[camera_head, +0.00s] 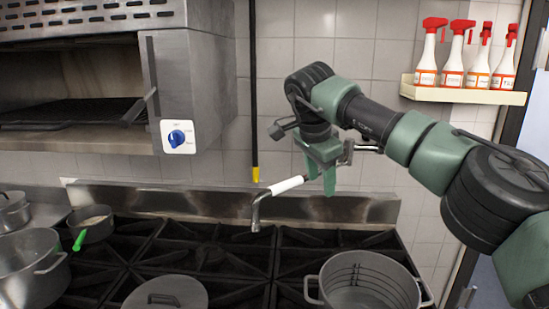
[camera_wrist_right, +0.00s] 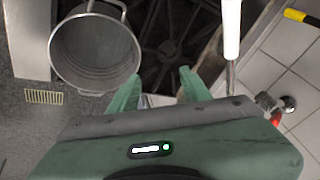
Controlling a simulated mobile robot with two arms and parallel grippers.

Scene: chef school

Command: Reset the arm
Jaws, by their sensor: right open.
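My right arm comes in from the right in the head view. Its green and dark gripper (camera_head: 322,182) hangs in the air in front of the tiled wall, above the back of the stove, with its fingers pointing down. In the right wrist view the two green fingers of the gripper (camera_wrist_right: 158,88) stand apart with nothing between them. A metal spout with a white sleeve (camera_head: 286,186) is close to the gripper in the head view; the white sleeve (camera_wrist_right: 231,28) also shows beside the right-hand finger in the wrist view. My left gripper is not in view.
An open metal pot (camera_head: 364,284) stands on the stove below; it also shows in the wrist view (camera_wrist_right: 96,48). A lidded pot (camera_head: 165,294), a pan (camera_head: 92,226) and a larger pot (camera_head: 28,266) stand further left. A shelf (camera_head: 470,95) with several spray bottles is at upper right.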

